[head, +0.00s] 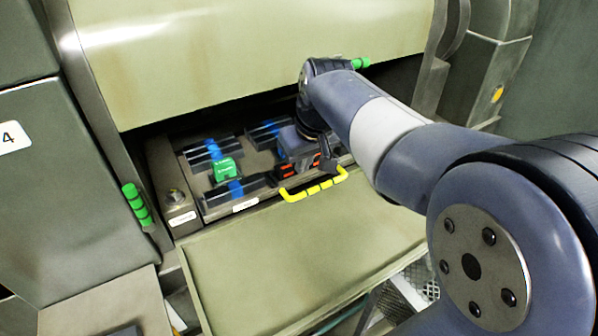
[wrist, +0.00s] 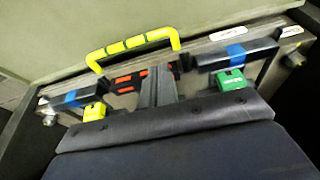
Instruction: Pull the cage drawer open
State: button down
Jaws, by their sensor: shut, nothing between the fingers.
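The cage drawer (head: 215,212) sits in the bay under the pale cover. Its yellow handle with green bands (head: 313,187) is on the front edge; the handle (wrist: 133,44) arches across the upper part of the wrist view. My gripper (head: 326,160) is shut and empty, pointing down just behind the handle, over the drawer's front part. In the wrist view the fingers (wrist: 158,82) lie together below the handle bar, and I see no grip on it. Exact contact with the handle cannot be told. My wrist and gripper hide part of the drawer's right side.
Dark bars with blue tape (head: 213,150) and a green block (head: 226,170) lie in the drawer. A yellow block (wrist: 95,111) shows in the wrist view. The pale cover (head: 250,50) overhangs behind. A flat pale panel (head: 290,255) lies clear in front. A green grip (head: 137,204) is at left.

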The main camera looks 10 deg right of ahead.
jog(key=x, duration=0.9)
jog(key=shift+f, duration=0.25)
